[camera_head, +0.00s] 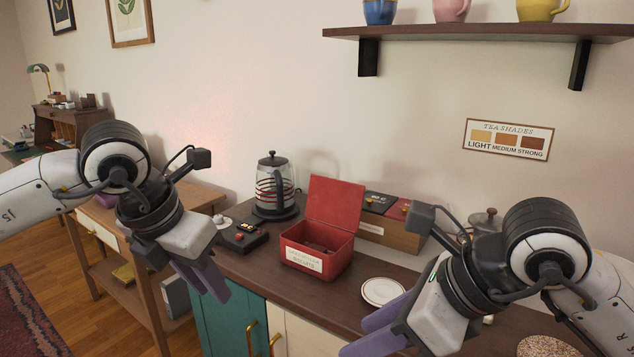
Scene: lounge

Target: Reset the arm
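My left gripper (215,296) hangs on the left, in front of the counter's left end. Its two purple fingers point down, stand apart and hold nothing. My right gripper (352,338) is at the lower right, above the counter's front edge. Its purple fingers point left and slightly down, with a gap between them and nothing visible in it. Both arms are bent, the left reaching in from the left edge and the right from the right edge.
On the counter (262,265) stand a kettle (272,190), an open red biscuit box (318,262), a wooden box (385,232) and a small white plate (383,291). The plate lies close to my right gripper. A shelf with mugs (480,33) hangs above. A side table (135,260) stands left.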

